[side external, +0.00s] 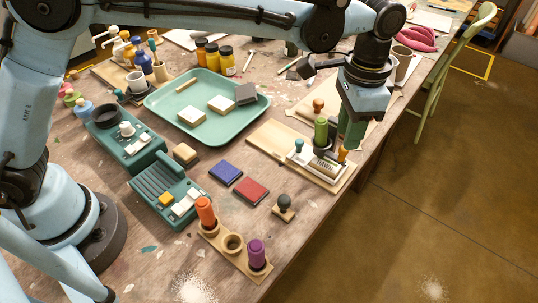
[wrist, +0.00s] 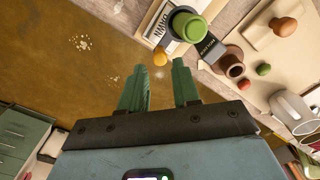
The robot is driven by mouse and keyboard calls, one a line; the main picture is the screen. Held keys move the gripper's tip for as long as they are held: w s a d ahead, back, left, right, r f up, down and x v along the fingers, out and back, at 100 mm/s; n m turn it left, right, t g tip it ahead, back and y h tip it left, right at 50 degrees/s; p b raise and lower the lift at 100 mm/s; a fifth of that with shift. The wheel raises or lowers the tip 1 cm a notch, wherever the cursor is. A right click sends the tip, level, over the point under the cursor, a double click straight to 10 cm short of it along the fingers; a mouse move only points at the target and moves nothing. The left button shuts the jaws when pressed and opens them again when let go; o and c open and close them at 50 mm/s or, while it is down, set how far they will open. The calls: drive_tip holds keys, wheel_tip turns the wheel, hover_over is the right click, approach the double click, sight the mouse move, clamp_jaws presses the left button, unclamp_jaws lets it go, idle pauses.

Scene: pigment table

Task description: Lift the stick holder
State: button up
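A wooden rack (side external: 232,262), which looks like a stick holder, lies at the table's front edge. It bears an orange stick (side external: 205,210), an empty round socket and a purple stick (side external: 256,252). A green stick (side external: 321,131) stands in a dark base at the right; its top shows in the wrist view (wrist: 188,25). I cannot tell which of these two is the named holder. My gripper (side external: 351,142) is well away from the rack, beside the green stick and above a small orange knob (side external: 342,154). Its green fingers (wrist: 161,72) are apart, with nothing held between them.
A labelled box (side external: 325,168) and a teal-topped stamp (side external: 299,148) stand close to my gripper on a wooden board (side external: 275,143). A green tray (side external: 165,105), ink pads (side external: 251,189) and a dark stamp (side external: 284,207) lie left. Open floor is beyond the right edge.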

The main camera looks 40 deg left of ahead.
drive_tip(key=shift+f, duration=1.65)
